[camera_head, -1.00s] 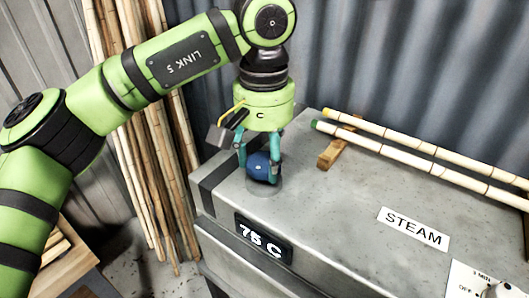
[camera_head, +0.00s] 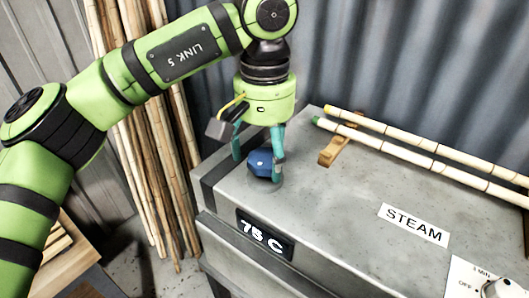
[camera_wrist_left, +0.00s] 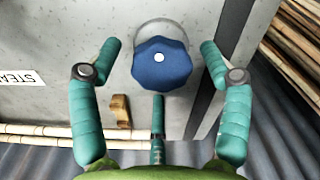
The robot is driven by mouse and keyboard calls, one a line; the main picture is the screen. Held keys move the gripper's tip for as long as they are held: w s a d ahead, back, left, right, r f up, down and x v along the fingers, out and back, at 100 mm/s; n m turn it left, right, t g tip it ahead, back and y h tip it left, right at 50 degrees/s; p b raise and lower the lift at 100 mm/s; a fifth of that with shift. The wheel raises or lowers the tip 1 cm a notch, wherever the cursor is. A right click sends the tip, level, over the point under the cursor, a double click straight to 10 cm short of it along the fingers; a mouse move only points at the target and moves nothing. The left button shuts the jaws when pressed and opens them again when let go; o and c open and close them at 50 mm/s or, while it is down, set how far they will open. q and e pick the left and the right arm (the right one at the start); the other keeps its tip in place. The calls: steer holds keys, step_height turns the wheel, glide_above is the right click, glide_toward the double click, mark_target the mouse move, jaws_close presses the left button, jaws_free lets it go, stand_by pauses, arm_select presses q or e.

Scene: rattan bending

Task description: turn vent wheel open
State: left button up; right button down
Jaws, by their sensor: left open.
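The vent wheel is a blue lobed knob (camera_head: 261,162) with a pale centre dot, on the left end of the grey steam box top. It also shows in the left wrist view (camera_wrist_left: 161,63), with a pale round base partly behind it. My left gripper (camera_head: 259,156) points down over the knob with its teal fingers open. In the left wrist view the fingers (camera_wrist_left: 160,62) stand apart on both sides of the knob, with gaps on each side. A third finger shows below the knob. My right gripper is not in view.
The steam box (camera_head: 330,215) carries a 75 C display (camera_head: 265,237) and a STEAM label (camera_head: 413,225). Two bamboo poles (camera_head: 420,158) rest on a wooden support (camera_head: 340,146) at the back. Several tall canes (camera_head: 165,150) lean on the wall at left.

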mark_target(264, 160)
arm_select(q)
step_height(264, 160, up, 12)
steer(key=shift+s+f, duration=0.2)
steer(key=shift+f, duration=0.05)
stand_by(0.3)
